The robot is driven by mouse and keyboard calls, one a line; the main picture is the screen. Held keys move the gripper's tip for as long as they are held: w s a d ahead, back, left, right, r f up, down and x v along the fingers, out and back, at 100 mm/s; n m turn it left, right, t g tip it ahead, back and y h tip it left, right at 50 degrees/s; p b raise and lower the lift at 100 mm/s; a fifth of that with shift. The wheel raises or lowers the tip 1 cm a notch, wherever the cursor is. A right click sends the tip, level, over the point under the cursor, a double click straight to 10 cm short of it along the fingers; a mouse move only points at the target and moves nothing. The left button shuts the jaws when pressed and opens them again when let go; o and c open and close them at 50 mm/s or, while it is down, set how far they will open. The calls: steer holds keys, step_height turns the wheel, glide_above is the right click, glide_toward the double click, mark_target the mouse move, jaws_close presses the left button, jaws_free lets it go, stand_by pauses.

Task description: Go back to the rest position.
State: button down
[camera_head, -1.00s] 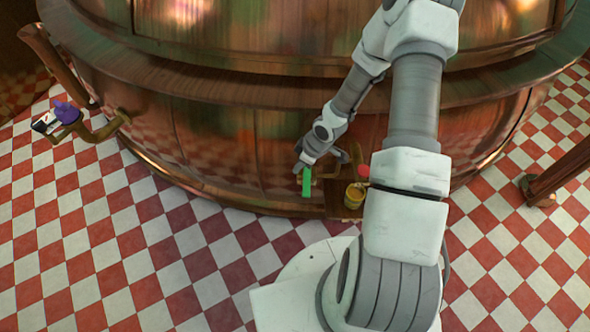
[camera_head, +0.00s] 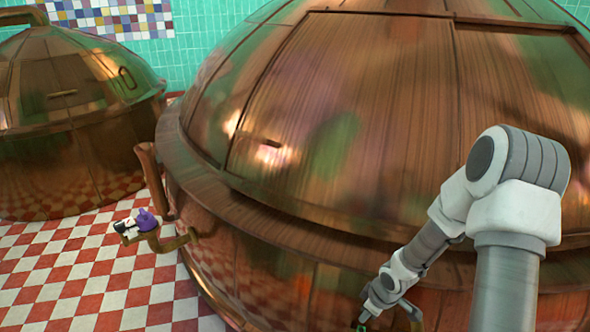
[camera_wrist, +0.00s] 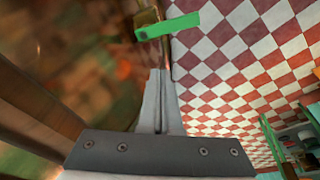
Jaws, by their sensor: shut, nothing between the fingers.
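My gripper (camera_wrist: 159,75) is shut and empty in the wrist view, its two fingers together beside the copper wall. A green handle (camera_wrist: 167,27) lies just beyond the fingertips, with a visible gap between them. In the head view my arm reaches down in front of the large copper kettle (camera_head: 330,120), and the wrist end is near the bottom edge. The fingertips are cut off there, and only a small green bit (camera_head: 361,328) shows below.
A pipe valve with a purple knob (camera_head: 147,219) sticks out from the kettle's left side. A second copper kettle (camera_head: 70,130) stands at the far left. Red and white checkered floor (camera_head: 90,275) is clear between them. A green-framed shelf (camera_wrist: 275,140) with items shows in the wrist view.

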step_height(320, 180, up, 21)
steer(key=s+d+m+t+h, duration=0.1)
steer(key=s+d+m+h, duration=0.2)
steer(key=m, duration=0.1)
steer(key=s+a+r+m+t+y, duration=0.1)
steer(key=s+a+r+m, duration=0.25)
steer(key=s+r, duration=0.45)
steer(key=s+a+r+m+t+y, duration=0.1)
steer(key=s+a+r+m, duration=0.1)
steer(key=s+a+r, duration=0.5)
step_height(320, 180, up, 14)
steer(key=s+d+p, duration=0.2)
steer(key=p, duration=1.1)
steer(key=shift+d+f, duration=0.15)
steer(key=shift+d, duration=0.05)
